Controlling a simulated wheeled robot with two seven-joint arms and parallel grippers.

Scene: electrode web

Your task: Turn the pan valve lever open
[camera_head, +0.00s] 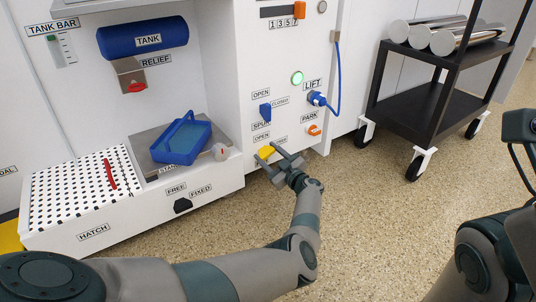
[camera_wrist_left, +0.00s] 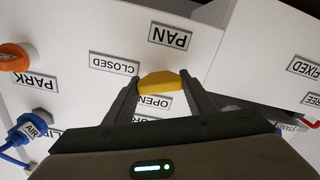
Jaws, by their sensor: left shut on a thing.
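The yellow pan valve lever (camera_head: 266,152) is low on the white cabinet front, below the blue spur lever. In the left wrist view the lever (camera_wrist_left: 163,83) lies between the two fingers of my left gripper (camera_wrist_left: 163,88), which is shut on it. The CLOSED label (camera_wrist_left: 114,64) is to the left and the PAN label (camera_wrist_left: 170,36) is above, all upside down there. In the head view my left gripper (camera_head: 272,158) reaches the lever from the right. My right gripper's fingers are not seen.
The blue spur lever (camera_head: 265,112), blue lift plug (camera_head: 317,99) with its cable and orange park knob (camera_head: 314,130) are close by on the same panel. A blue bin (camera_head: 184,137) stands at left. A black cart (camera_head: 447,105) stands at right. The floor between is clear.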

